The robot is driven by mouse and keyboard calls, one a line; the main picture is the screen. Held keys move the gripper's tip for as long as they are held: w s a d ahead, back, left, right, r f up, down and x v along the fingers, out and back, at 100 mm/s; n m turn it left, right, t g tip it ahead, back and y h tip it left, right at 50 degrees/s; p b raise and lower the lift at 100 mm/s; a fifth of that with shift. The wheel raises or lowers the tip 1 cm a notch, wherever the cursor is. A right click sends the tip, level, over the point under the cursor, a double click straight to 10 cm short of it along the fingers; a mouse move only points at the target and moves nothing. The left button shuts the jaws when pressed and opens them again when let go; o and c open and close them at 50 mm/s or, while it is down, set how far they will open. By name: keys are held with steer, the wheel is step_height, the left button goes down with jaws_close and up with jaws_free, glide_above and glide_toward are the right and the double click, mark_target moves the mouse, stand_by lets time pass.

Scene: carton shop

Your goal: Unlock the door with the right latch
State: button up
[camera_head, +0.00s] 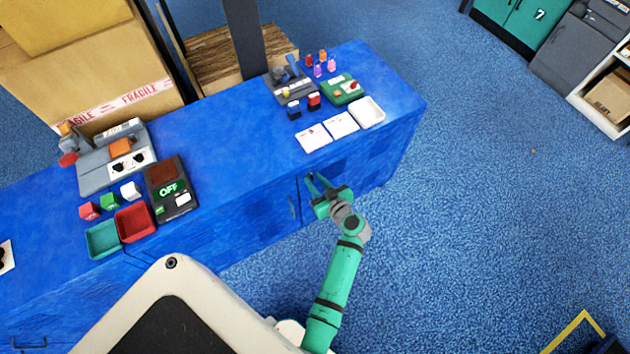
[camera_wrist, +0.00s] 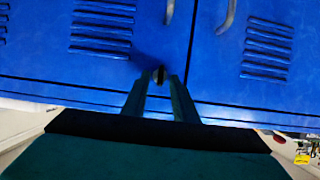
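The blue cabinet doors (camera_wrist: 100,62) fill much of the wrist view, with a vertical seam between two of them. A small dark latch (camera_wrist: 160,75) with a lighter edge sits on the door left of that seam. My gripper (camera_wrist: 158,86) is open, its two fingers on either side of the line to the latch and their tips close to it. I cannot tell whether they touch it. In the head view my gripper (camera_head: 315,178) is at the cabinet front (camera_head: 255,215), by the door handles (camera_head: 292,207). The latch cannot be made out there.
Two curved handles (camera_wrist: 228,15) and louvred vents (camera_wrist: 268,50) are on the doors. The blue counter top (camera_head: 225,115) carries trays, small blocks, cards and devices, including a black device reading OFF (camera_head: 172,188). Open blue floor (camera_head: 480,190) lies to the right.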

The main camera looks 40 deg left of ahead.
steer(key=shift+c, duration=0.4)
jaws_close()
steer(key=shift+w+m, duration=0.1)
steer(key=shift+m, duration=0.2)
steer(key=m+g+y, duration=0.1)
steer(key=m, duration=0.3)
steer(key=w+f+m+g+y, duration=0.1)
steer(key=m+g+y, duration=0.1)
steer(key=m, duration=0.2)
steer(key=m+g+y, duration=0.2)
steer(key=m, duration=0.2)
steer(key=shift+w+d+f+m, duration=0.15)
steer(key=shift+f+m, duration=0.1)
steer(key=shift+m, duration=0.05)
steer(key=shift+y, duration=0.3)
stand_by(0.3)
